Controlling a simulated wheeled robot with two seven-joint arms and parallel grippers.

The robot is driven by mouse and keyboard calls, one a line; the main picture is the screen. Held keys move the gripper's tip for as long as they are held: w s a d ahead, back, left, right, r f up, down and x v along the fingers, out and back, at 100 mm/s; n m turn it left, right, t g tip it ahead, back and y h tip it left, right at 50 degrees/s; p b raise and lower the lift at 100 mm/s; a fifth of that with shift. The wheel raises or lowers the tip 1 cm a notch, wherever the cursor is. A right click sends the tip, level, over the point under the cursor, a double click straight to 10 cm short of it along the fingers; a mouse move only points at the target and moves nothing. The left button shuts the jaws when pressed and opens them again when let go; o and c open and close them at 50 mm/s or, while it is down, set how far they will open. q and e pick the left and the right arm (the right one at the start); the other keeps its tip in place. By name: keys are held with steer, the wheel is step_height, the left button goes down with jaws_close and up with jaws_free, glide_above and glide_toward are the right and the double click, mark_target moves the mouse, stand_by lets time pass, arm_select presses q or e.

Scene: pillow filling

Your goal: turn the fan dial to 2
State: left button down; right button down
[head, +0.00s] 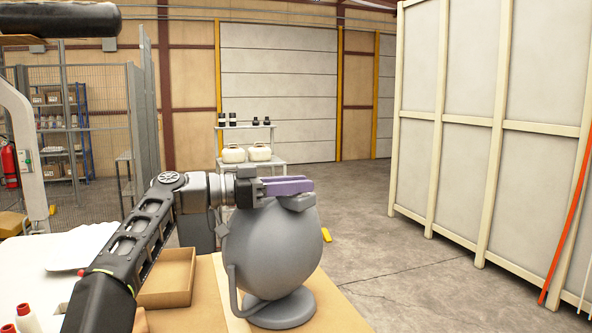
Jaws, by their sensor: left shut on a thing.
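A rounded grey machine (272,250), which may be the fan, stands upright on a round grey base (280,310) at the table's right end. A grey tube runs down its left side. I cannot make out a dial or any numbers on it. My left gripper (284,186) is level with the machine's top, reaching in from the left. It is shut on a slim purple piece (290,184). A small grey block (298,202) sits on the machine's top just below the purple piece; I cannot tell if they touch. My right gripper is not in view.
An open cardboard box (178,298) lies left of the machine on the wooden table (215,318). White cloth-like material (50,265) and red-capped white bottles (26,316) are farther left. A shelf cart (278,164) stands behind. Open floor (400,270) lies to the right.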

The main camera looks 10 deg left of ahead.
mark_target(265, 205)
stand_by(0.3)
arm_select(q)
steer(key=c, duration=1.2)
jaws_free()
steer(key=shift+o, duration=0.2)
steer(key=shift+s+a+f, duration=0.1)
steer(key=shift+s+a, duration=0.15)
steer(key=shift+a, duration=0.25)
steer(key=b+v, duration=0.1)
steer(key=v, duration=0.4)
steer(key=shift+a, duration=0.2)
steer(key=shift+s+a, duration=0.4)
steer(key=shift+a, duration=0.1)
